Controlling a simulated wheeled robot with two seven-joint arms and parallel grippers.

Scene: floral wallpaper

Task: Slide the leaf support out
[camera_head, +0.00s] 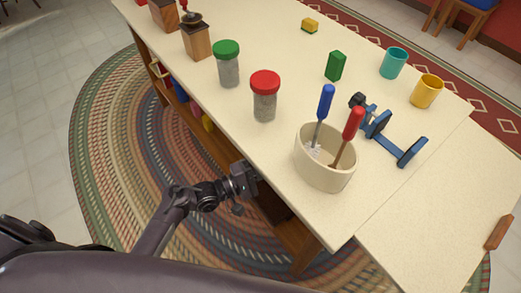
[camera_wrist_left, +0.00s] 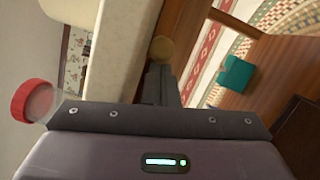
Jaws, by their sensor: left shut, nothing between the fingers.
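The cream-topped wooden table (camera_head: 215,95) runs diagonally across the head view, with a leaf (camera_head: 420,225) beyond a seam at its near right end. My left gripper (camera_head: 248,180) is beside the table's long edge, low near the wooden frame under the top. In the left wrist view its fingers (camera_wrist_left: 161,85) are shut and empty. A round wooden knob (camera_wrist_left: 162,48) shows just beyond the fingertips; I cannot tell whether they touch it. It may belong to the leaf support, whose body I cannot make out. My right gripper is in neither view.
Near the edge stand a red-lidded jar (camera_head: 264,97), a green-lidded jar (camera_head: 228,64) and a beige holder (camera_head: 325,160) with blue and red-handled tools. A blue clamp (camera_head: 388,135) lies behind. The leaf's top is mostly bare. A braided rug (camera_head: 115,150) covers the floor.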

